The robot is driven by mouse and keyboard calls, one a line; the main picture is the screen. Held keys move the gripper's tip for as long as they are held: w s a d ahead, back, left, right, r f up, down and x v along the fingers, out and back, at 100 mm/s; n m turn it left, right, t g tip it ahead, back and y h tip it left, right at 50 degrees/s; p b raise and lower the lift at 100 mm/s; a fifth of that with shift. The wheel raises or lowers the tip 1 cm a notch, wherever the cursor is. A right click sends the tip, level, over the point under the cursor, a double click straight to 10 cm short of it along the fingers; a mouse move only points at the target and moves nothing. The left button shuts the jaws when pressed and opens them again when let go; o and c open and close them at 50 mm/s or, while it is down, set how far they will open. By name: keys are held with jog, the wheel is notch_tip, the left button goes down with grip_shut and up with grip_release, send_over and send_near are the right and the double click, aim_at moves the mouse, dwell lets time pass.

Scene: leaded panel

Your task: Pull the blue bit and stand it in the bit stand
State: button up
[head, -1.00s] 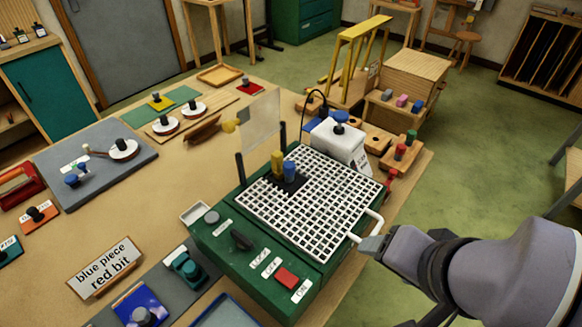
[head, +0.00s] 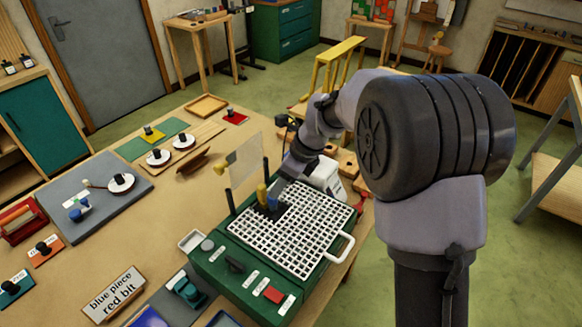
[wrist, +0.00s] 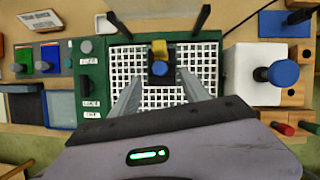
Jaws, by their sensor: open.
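The blue bit (head: 272,201) stands beside a yellow one (head: 261,194) on a dark block at the back of the white grid. In the wrist view the blue bit (wrist: 160,69) shows from above, just beyond and between my fingertips. My gripper (head: 278,187) is open and empty over the grid; its spread fingers (wrist: 162,82) also show in the wrist view. A wooden block with a red bit (wrist: 285,128) and a green bit (wrist: 308,127) is at the right of the wrist view; I cannot tell whether it is the bit stand.
The green machine (head: 235,285) carries the white grid (head: 300,232), two dark posts and a clear shield (head: 245,160). A white box with a blue knob (wrist: 283,72) stands to its right.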

aim_at(273, 204)
jog(key=b+x, duration=0.1)
jog(key=x, duration=0.7)
grip_shut()
